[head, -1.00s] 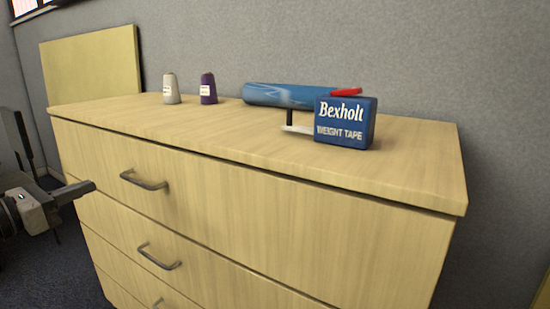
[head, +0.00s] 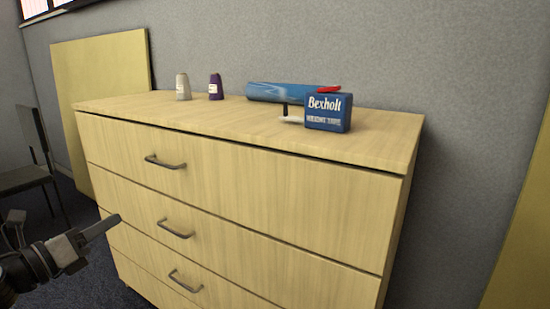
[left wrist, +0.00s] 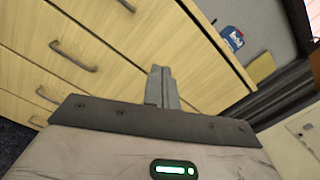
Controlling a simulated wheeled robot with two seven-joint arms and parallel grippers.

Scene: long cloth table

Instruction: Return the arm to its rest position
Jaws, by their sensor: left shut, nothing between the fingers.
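My left gripper (head: 101,228) is at the lower left of the head view, in front of the wooden drawer cabinet (head: 270,205) and apart from its handles as far as I can tell. In the left wrist view its fingers (left wrist: 162,88) are together and hold nothing, with the drawer fronts behind them. My right gripper is not in view.
All drawers look shut. A dark chair (head: 28,178) stands at the left. Dark carpet shows at the lower left.

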